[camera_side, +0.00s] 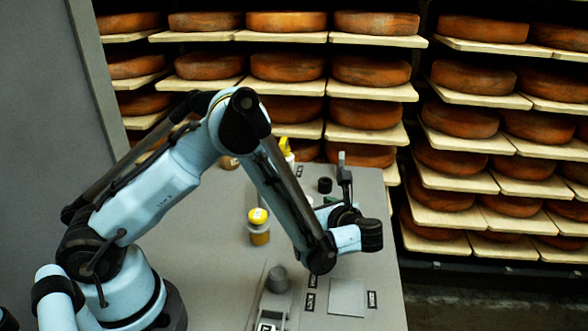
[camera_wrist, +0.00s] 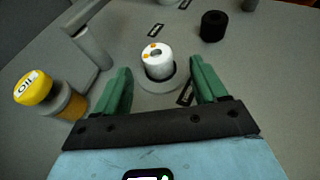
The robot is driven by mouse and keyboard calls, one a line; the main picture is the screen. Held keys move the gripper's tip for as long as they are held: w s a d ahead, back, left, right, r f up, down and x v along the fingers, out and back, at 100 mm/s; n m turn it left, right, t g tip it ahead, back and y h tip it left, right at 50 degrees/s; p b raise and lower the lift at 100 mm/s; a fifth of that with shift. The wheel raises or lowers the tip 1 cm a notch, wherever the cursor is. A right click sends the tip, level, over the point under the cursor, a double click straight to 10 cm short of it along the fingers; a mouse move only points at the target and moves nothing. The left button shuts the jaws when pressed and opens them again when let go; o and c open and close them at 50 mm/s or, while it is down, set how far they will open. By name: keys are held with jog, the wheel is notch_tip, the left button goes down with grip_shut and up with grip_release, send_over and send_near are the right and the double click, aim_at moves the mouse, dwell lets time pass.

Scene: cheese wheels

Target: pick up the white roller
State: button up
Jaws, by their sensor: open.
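The white roller (camera_wrist: 157,69) stands upright on a round grey base in the wrist view. It has orange marks on its top and a dark hole in the middle. My gripper (camera_wrist: 160,70) is open, with one green finger left of the roller and one right of it. There is visible space between each finger and the roller, and nothing is held. I cannot tell how far above the table the fingertips are. In the side view my arm hides the roller and most of the fingers.
A yellow-lidded oil jar (camera_wrist: 45,95) stands left, beside a grey post with an arm (camera_wrist: 92,46). A black roller (camera_wrist: 212,26) stands beyond on the right. In the side view, a grey cylinder (camera_side: 278,280) stands near the front. Cheese shelves (camera_side: 372,90) are behind the table.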

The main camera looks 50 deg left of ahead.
aim_at(309, 204)
jog(key=x, duration=0.5)
jog(key=shift+s+a, duration=0.1)
jog(key=shift+a, duration=0.25)
jog(key=c, duration=1.1)
jog(key=shift+c, duration=0.2)
jog(key=shift+r, duration=0.1)
